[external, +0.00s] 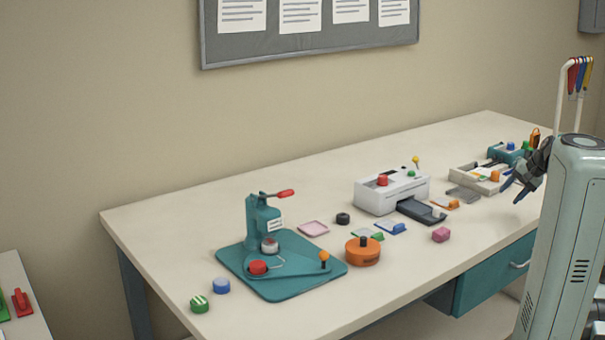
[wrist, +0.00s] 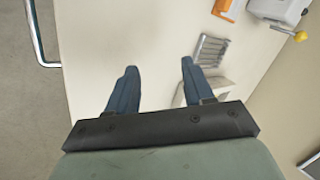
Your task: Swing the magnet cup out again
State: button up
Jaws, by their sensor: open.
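A teal press (external: 262,222) with a red-tipped lever stands on a teal base plate (external: 290,283) on the bench, left of centre in the external view. A silver round cup (external: 269,245) sits under its ram. A red round piece (external: 257,267) is at the front of the plate, and an orange-knobbed handle (external: 324,257) stands at its right. I cannot tell which of these is the magnet cup. My gripper (external: 513,191) is far from the press, above the bench's right end. In the wrist view my gripper (wrist: 156,72) is open and empty; the press is not seen there.
A white machine (external: 391,191) with a dark tray stands mid-bench. A grey ribbed piece (wrist: 209,50) lies beyond my fingers.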

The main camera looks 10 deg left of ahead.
jog(key=s+a+r+n+g, duration=0.1)
jog(key=s+a+r, duration=0.15)
jog(key=a, duration=0.55)
jog(key=s+a+r, duration=0.1)
jog(key=s+a, duration=0.2)
jog(key=a, duration=0.5)
notch_tip(320, 180, up, 8)
jog(key=n+g+h, duration=0.2)
jog(key=n+g, duration=0.1)
jog(key=n, duration=0.1)
send_over(326, 252)
jog(key=d, duration=0.5)
jog(key=x, duration=1.2)
jog(key=shift+w+a+f, duration=0.3)
jog(key=shift+w+a, duration=0.05)
jog(key=shift+a, duration=0.05)
grip_shut()
